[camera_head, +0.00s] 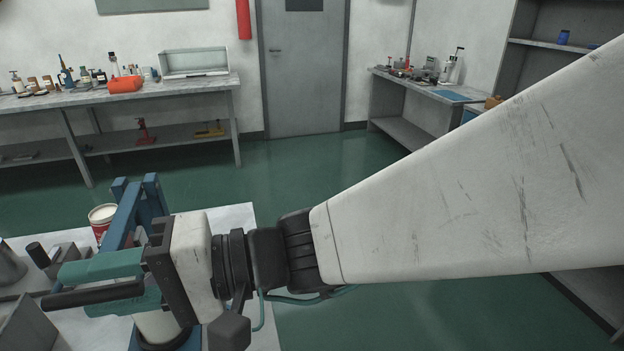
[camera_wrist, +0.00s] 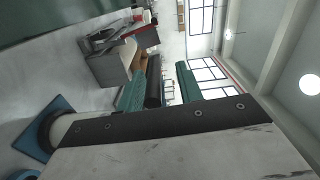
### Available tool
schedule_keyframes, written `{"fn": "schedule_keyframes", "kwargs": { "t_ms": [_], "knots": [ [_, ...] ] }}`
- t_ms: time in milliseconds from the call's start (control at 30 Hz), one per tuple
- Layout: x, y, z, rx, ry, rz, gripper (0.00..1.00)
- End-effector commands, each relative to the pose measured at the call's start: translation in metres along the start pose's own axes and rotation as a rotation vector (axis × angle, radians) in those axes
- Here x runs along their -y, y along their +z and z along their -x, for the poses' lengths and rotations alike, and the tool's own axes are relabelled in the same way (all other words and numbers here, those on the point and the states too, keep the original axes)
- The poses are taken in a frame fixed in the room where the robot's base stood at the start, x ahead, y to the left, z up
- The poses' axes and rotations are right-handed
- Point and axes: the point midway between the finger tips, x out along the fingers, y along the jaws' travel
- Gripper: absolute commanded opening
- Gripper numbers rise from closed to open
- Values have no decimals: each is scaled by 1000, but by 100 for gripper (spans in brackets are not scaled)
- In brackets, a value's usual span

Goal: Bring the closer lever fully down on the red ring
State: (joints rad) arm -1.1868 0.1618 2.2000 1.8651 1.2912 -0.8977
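The closer has a blue upright frame (camera_head: 126,216) on the table at the lower left of the head view. Its lever (camera_head: 92,295) ends in a black bar, which lies roughly level and points left. My gripper (camera_head: 78,283) has teal fingers, one above the bar and one below. In the wrist view, the black bar (camera_wrist: 153,82) lies between the fingers (camera_wrist: 165,78), close to the left one, with a gap to the right one. A pale cylinder (camera_head: 160,327) stands below my gripper on the blue base. I cannot make out the red ring.
Grey blocks (camera_head: 24,325) and a dark handle (camera_head: 38,254) crowd the table's left side. The white table top (camera_head: 240,222) is clear to the right. Benches (camera_head: 150,90) line the far wall.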

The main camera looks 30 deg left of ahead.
Motion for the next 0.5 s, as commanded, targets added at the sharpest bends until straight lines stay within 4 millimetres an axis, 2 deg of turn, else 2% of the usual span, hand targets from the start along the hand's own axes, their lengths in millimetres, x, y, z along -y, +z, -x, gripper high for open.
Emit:
{"fn": "schedule_keyframes", "kwargs": {
  "t_ms": [167,267,500],
  "knots": [
    [0,1,-1,3,0,0,36],
    [0,0,6,3,0,1,36],
    [0,-1,47,-3,0,1,36]
  ]
}}
